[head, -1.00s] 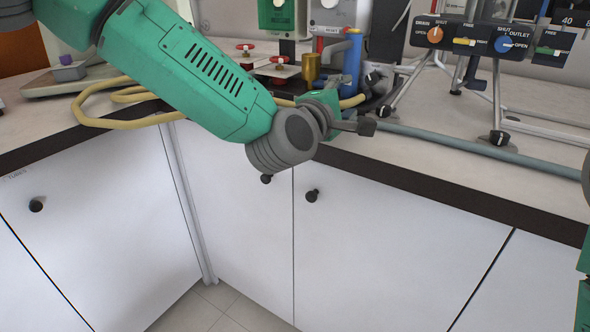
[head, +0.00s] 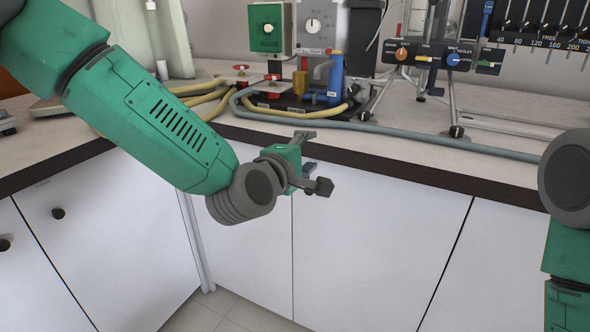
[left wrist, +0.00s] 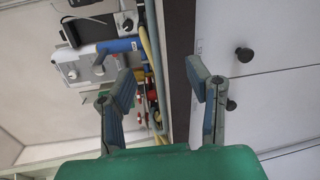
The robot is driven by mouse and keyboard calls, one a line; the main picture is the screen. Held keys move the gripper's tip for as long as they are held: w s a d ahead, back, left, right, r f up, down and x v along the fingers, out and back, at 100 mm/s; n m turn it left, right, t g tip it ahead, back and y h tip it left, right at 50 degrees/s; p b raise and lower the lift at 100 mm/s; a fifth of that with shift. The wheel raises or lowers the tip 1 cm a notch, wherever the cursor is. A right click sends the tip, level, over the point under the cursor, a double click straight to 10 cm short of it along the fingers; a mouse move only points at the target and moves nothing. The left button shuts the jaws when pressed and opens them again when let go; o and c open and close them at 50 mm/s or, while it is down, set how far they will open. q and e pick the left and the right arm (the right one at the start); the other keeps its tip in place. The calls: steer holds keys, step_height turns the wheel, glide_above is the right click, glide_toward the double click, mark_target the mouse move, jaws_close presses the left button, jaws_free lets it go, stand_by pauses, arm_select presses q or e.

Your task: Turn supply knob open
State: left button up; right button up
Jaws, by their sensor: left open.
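No label reading "supply" is legible, so I cannot tell which knob it is. A green box (head: 270,37) with a small knob (head: 268,29) and a grey box (head: 319,40) with a white knob (head: 313,25) stand at the back. A dark valve panel carries an orange knob (head: 402,54) and a blue knob (head: 453,60). My left gripper (head: 312,162) is open and empty in front of the counter edge, short of all these knobs. Its two spread fingers also show in the left wrist view (left wrist: 160,85). My right gripper is out of view.
The counter (head: 490,176) has a dark front edge above white cabinets (head: 370,230). Yellow hoses (head: 207,92), a grey hose (head: 420,138) and red-handled valves (head: 272,80) lie before the boxes. A tripod stand (head: 455,112) stands right of them.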

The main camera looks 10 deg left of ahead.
arm_select(q)
steer(key=shift+s+a+f+m+g+p, duration=0.2)
steer(key=shift+s+a+f, duration=0.1)
steer(key=shift+s+f, duration=0.25)
steer(key=shift+s+a+f+m+g+p, duration=0.1)
steer(key=shift+s+a+f+m+g, duration=0.15)
steer(key=shift+f, duration=0.45)
